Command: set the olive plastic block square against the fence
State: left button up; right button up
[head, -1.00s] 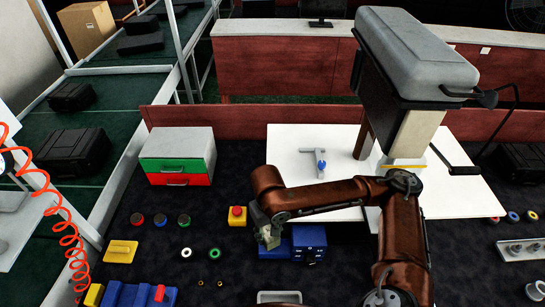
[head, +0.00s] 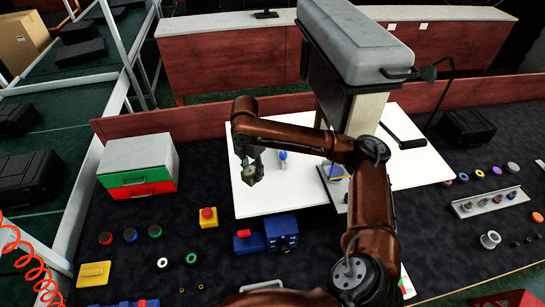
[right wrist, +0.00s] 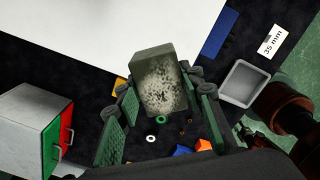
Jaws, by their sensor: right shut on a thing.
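The olive plastic block (right wrist: 160,85) is a speckled, worn rectangular piece in the right wrist view, standing between the two green finger pads. My right gripper (head: 252,174) is shut on it and holds it up over the left part of the white board (head: 245,203). In the head view the block is small and mostly covered by the fingers. A grey piece with a blue knob (head: 283,156), which looks like the fence, lies on the board just right of the gripper. My arm partly hides it. The block looks apart from it. My left gripper is not in view.
A blue vise (head: 283,228) stands at the board's front edge. A red emergency button (head: 208,214) and a drawer cabinet (head: 138,165) are to the left. A grey machine (head: 355,45) stands behind my arm. The board's front left is clear.

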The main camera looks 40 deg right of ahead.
jog(key=w+d+r+n+p, duration=0.1)
jog(key=w+d+r+n, duration=0.1)
jog(key=d+r+n, duration=0.5)
jog(key=w+d+f+n, duration=0.1)
jog(key=w+d+f, duration=0.2)
jog(key=d+f, duration=0.1)
jog(key=w+d+f+n+p, duration=0.1)
jog(key=w+d+f, duration=0.2)
jog(key=f, duration=0.3)
jog(key=w+d+f+n+p, duration=0.1)
jog(key=w+d+f, duration=0.3)
jog(key=f, duration=0.1)
jog(key=shift+d, duration=0.4)
jog(key=shift+s, duration=0.1)
jog(key=shift+f, duration=0.65)
jog(key=o, duration=1.2)
